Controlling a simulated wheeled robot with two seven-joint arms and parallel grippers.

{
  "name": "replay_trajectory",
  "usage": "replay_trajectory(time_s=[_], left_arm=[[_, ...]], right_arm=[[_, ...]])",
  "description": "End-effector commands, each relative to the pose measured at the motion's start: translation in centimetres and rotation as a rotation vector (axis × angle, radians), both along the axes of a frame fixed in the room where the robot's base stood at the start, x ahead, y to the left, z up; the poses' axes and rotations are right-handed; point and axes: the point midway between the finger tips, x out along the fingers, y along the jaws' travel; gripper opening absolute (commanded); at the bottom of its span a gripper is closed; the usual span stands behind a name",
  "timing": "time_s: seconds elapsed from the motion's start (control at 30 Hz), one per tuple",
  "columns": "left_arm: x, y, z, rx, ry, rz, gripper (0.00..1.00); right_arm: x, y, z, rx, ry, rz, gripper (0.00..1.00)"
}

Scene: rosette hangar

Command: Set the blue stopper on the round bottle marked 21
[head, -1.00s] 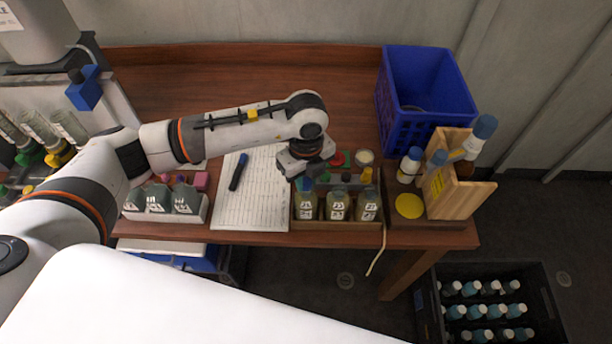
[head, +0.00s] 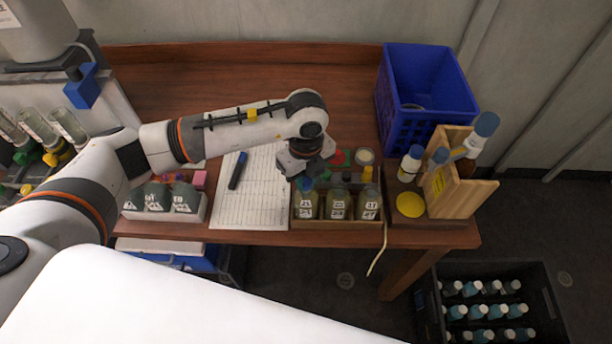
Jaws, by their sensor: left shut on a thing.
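My left gripper (head: 304,170) points down over the wooden tray (head: 338,225) at the front of the table. It is shut on the blue stopper (head: 304,184), which shows just below the fingers. The stopper is over the neck of the left one of three olive-green bottles with white labels. That left bottle (head: 306,205) stands upright; whether the stopper touches its mouth I cannot tell. The middle bottle (head: 338,204) and right bottle (head: 369,204) stand beside it. The label numbers are too small to read surely. My right gripper is out of view.
A lined sheet (head: 255,205) with a dark marker (head: 238,170) lies left of the tray. A white rack (head: 160,214) of grey-green bottles is further left. A blue crate (head: 425,95) and a wooden stand (head: 450,180) with bottles are right. The table's back is clear.

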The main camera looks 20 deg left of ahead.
Motion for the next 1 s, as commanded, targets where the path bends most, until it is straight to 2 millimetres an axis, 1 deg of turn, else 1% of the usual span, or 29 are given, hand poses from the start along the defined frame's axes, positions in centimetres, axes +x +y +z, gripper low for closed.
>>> replay_trajectory(time_s=[0.27, 0.3, 0.37, 0.4, 0.43, 0.6, 0.63, 0.73, 1.0], left_arm=[[0.01, -0.02, 0.04, -0.001, -0.001, 0.0, 0.08], [0.01, -0.02, 0.04, -0.001, -0.001, 0.0, 0.31], [0.01, -0.02, 0.04, -0.001, -0.001, 0.0, 0.41], [0.01, -0.02, 0.04, -0.001, -0.001, 0.0, 0.48], [0.01, -0.02, 0.04, -0.001, -0.001, 0.0, 0.5], [0.01, -0.02, 0.03, -0.001, -0.001, 0.0, 0.5], [0.0, -0.01, 0.02, 0.0, 0.0, 0.0, 0.52], [0.0, -0.01, 0.02, 0.0, 0.0, 0.0, 0.68], [0.0, -0.01, 0.04, 0.0, 0.0, 0.0, 0.68]], right_arm=[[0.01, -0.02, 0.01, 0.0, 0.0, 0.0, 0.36], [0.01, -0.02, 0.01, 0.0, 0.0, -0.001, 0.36], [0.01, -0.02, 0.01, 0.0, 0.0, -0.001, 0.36], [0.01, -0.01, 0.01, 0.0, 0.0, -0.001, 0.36], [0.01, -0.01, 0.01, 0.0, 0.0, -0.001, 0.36], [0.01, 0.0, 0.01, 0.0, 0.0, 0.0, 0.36], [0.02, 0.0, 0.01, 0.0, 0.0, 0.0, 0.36], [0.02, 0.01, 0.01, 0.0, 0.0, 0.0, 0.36], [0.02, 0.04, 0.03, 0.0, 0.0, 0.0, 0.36]])
